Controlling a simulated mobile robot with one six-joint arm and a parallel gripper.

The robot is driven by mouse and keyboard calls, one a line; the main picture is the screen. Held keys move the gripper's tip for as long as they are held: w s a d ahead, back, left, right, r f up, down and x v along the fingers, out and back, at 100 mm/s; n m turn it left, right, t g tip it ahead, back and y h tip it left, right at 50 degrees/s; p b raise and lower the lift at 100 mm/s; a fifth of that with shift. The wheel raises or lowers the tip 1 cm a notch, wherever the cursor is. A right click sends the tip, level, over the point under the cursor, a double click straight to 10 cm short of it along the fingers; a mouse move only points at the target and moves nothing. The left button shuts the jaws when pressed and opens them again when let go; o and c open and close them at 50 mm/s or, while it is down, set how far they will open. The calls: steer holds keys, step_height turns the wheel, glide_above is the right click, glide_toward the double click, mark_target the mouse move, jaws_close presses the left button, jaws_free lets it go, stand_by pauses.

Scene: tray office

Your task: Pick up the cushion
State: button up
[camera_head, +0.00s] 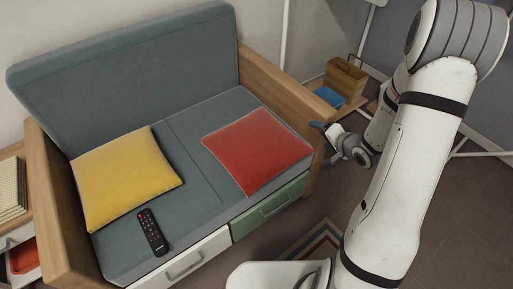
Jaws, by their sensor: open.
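Two cushions lie flat on the seat of a grey-blue sofa (190,142). The yellow cushion (126,176) is on the left and leans slightly toward the backrest. The red cushion (256,149) is on the right, near the right wooden armrest. My gripper (322,127) is at the right of the sofa, just outside the right armrest and apart from both cushions. It looks small here, with its jaws open and nothing visible between them. My white arm fills the right side of the view.
A black remote (153,232) lies on the seat in front of the yellow cushion. The right armrest (290,88) stands between my gripper and the seat. A wooden box (345,82) and a blue item (327,97) are behind. Drawers (268,209) are under the seat.

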mark_target(301, 149)
steer(key=f+y+b, duration=0.1)
steer(key=f, duration=0.1)
steer(key=s+a+f+m+y+b, duration=0.1)
steer(key=f, duration=0.2)
steer(key=s+a+f+m+y+b, duration=0.1)
steer(key=f, duration=0.2)
steer(key=shift+a+f+t+y, duration=0.1)
steer(key=shift+a+t+y, duration=0.1)
steer(key=shift+t+y, duration=0.15)
steer(key=shift+m, duration=0.3)
steer(key=b+x, duration=0.3)
steer(key=x, duration=0.4)
steer(key=shift+w+a+b, duration=0.1)
steer(key=shift+b, duration=0.2)
steer(key=shift+w+a, duration=0.15)
steer(key=shift+w, duration=0.1)
steer(key=shift+c, duration=0.2)
steer(key=c, duration=0.8)
